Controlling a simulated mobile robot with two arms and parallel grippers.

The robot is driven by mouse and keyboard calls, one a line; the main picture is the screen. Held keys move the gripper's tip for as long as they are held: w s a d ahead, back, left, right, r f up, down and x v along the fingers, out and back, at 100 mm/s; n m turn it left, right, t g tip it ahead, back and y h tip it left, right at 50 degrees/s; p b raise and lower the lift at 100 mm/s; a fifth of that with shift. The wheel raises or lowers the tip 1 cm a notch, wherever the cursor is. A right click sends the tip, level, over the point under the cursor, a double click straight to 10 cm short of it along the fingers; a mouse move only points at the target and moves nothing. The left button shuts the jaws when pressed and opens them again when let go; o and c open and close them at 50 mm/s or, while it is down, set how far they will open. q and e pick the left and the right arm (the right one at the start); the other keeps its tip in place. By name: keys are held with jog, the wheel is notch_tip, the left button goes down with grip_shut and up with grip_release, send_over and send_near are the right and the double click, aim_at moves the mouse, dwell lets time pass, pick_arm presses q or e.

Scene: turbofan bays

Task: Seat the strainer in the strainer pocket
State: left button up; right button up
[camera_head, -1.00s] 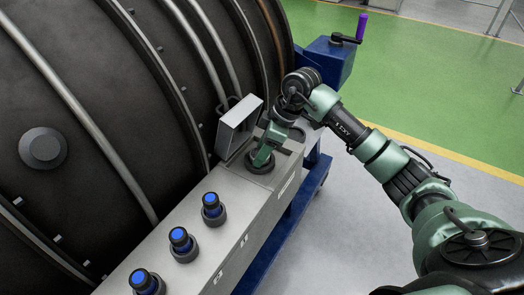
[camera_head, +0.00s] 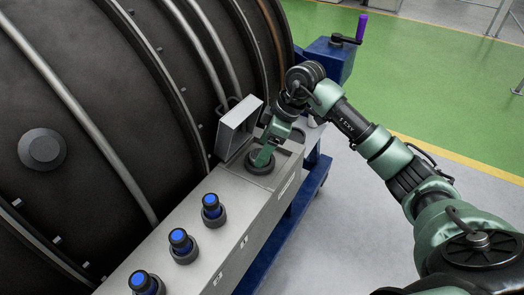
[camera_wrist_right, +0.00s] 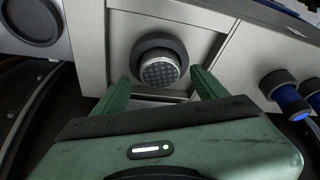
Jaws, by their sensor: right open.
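The strainer (camera_wrist_right: 160,70), a light metal cylinder with a dotted mesh face, shows in the right wrist view. It stands out from a dark round ring, the strainer pocket (camera_wrist_right: 176,43), and looks roughly in line with it; how deep it sits cannot be told. My right gripper (camera_wrist_right: 161,74) is open, its green fingertips on either side of the strainer with gaps visible. In the head view, my right gripper (camera_head: 264,155) is over the pocket's dark ring (camera_head: 259,168) on the grey housing and hides the strainer. My left gripper is out of view.
An open box-like lid (camera_head: 238,127) stands up beside the pocket, close to my gripper. Several blue-topped fittings (camera_head: 180,240) line the grey housing (camera_head: 232,205). The large dark engine casing (camera_head: 90,110) fills the left. The floor (camera_head: 430,80) at right is clear.

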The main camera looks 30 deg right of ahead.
jog(key=v, duration=1)
jog(key=shift+s, duration=0.15)
